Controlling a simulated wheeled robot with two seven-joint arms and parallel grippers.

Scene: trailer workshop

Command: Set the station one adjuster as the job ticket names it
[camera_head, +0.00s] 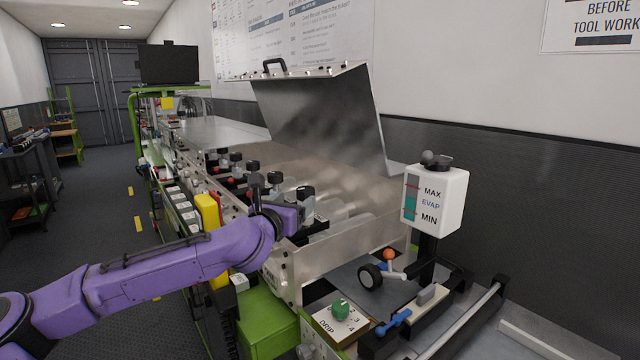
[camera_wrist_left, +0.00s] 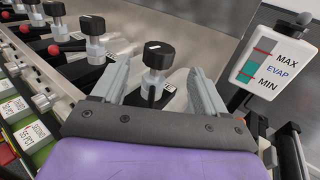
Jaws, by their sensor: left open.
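A row of black-topped adjuster knobs on metal stems runs along the press; the nearest knob (camera_head: 306,192) stands by my left gripper (camera_head: 295,224). In the left wrist view this black knob (camera_wrist_left: 160,54) is upright between the two grey fingers of the left gripper (camera_wrist_left: 162,84). The fingers are spread apart, with gaps on both sides of the knob. I cannot read which station each knob belongs to. No job ticket is readable. My right gripper is out of view.
A raised metal lid (camera_head: 325,115) stands behind the knobs. A white EVAP tank (camera_head: 435,200) is at the right. A green DRIP dial (camera_head: 340,308) and an orange-ball lever (camera_head: 389,255) sit in front. Other knobs (camera_wrist_left: 92,25) and red balls (camera_wrist_left: 53,50) are close on the left.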

